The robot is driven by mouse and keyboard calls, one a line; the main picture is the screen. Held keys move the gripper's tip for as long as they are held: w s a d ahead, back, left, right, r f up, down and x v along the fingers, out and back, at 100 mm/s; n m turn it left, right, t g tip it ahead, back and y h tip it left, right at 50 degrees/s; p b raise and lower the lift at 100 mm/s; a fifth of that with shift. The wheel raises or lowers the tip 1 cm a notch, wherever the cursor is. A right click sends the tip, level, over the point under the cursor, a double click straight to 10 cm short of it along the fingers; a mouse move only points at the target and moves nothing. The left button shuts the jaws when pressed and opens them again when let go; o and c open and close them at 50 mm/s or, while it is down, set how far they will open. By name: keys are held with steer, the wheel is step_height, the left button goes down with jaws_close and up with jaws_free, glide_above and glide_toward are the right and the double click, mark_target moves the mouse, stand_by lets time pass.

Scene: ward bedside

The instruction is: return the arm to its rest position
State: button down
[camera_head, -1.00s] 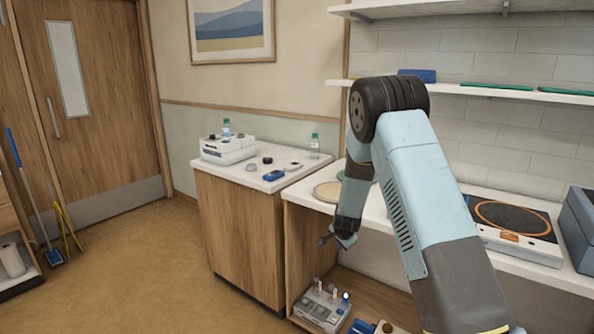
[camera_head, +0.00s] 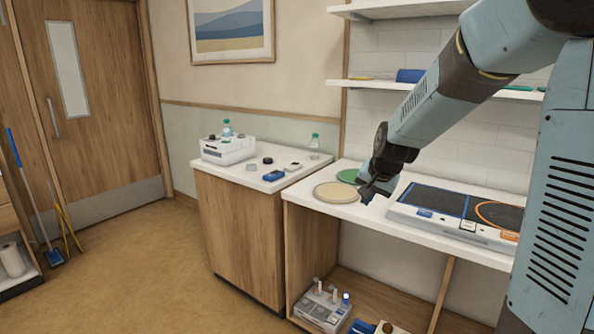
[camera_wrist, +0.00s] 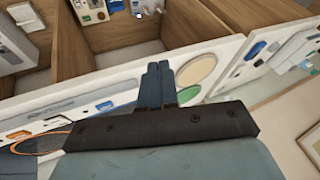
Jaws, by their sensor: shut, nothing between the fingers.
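My gripper (camera_head: 364,195) is at the end of my arm, which reaches in from the upper right in the head view. The white counter (camera_wrist: 215,85) lies behind the fingers there. Whether the fingertips touch anything is hard to tell, but they appear clear.
A green round mat (camera_head: 348,176) lies behind the tan one. A flat device with dark panels (camera_head: 440,205) stands right of my gripper. Shelves (camera_head: 375,85) hang above. A low bay holds a grey rack (camera_head: 322,306). The floor at left (camera_head: 130,270) is open.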

steer(key=s+d+r+n, duration=0.1)
steer(key=s+r, duration=0.2)
steer(key=s, duration=0.7)
steer(key=s+d+r+n, duration=0.2)
steer(key=s+r, duration=0.1)
steer(key=s, duration=0.7)
steer(key=s+d+r+n+h, duration=0.1)
steer(key=s+r+n, duration=0.1)
steer(key=s, duration=0.8)
steer(key=shift+d+r, duration=0.25)
steer(key=shift+r, duration=0.15)
stand_by(0.6)
